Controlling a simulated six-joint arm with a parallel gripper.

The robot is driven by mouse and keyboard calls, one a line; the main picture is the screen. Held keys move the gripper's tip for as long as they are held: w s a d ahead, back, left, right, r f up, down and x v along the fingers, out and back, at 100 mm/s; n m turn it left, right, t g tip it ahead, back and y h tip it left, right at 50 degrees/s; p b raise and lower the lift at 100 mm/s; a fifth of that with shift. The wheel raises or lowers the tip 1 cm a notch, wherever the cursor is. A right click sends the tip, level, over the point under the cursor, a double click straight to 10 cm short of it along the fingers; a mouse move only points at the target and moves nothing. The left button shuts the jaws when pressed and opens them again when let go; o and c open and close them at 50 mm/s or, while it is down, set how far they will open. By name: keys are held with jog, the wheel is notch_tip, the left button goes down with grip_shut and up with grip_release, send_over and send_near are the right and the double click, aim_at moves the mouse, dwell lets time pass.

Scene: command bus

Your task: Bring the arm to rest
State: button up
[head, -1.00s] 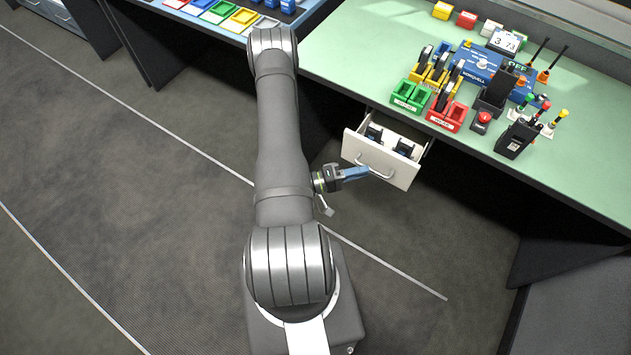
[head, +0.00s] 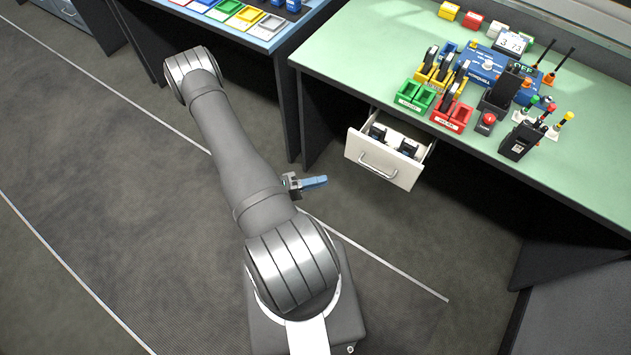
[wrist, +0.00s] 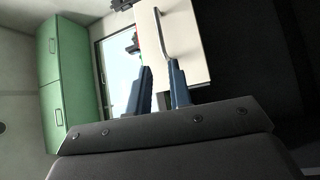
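My gripper (head: 318,181) hangs over the floor, left of and apart from the drawer. Its blue fingers show side-on in the head view, partly hidden behind my arm. In the wrist view the two fingers (wrist: 160,84) stand apart with nothing held between them. The white drawer (head: 405,174) is pulled out under the green desk (head: 375,58), with dark objects inside. Its metal handle (head: 376,168) is free of my gripper. The drawer front (wrist: 185,55) and handle (wrist: 160,35) also show in the wrist view, beyond the fingers.
A blue-topped desk (head: 285,32) with coloured trays stands at upper left, close to my arm's elbow. Open floor (head: 120,195) lies to the left.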

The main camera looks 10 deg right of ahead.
aim_at(374, 169)
jog(key=shift+a, duration=0.3)
dwell(0.5)
jog(key=d+r, duration=0.2)
jog(key=d, duration=1.3)
jog(key=shift+d, duration=0.15)
jog(key=shift+f, duration=0.1)
dwell(0.4)
jog(key=shift+s+d, duration=0.1)
jog(key=shift+d, duration=1.05)
dwell(2.0)
jog(key=a+f, duration=0.1)
jog(key=a, duration=1.2)
jog(key=shift+a+f, duration=0.2)
jog(key=shift+a, duration=0.15)
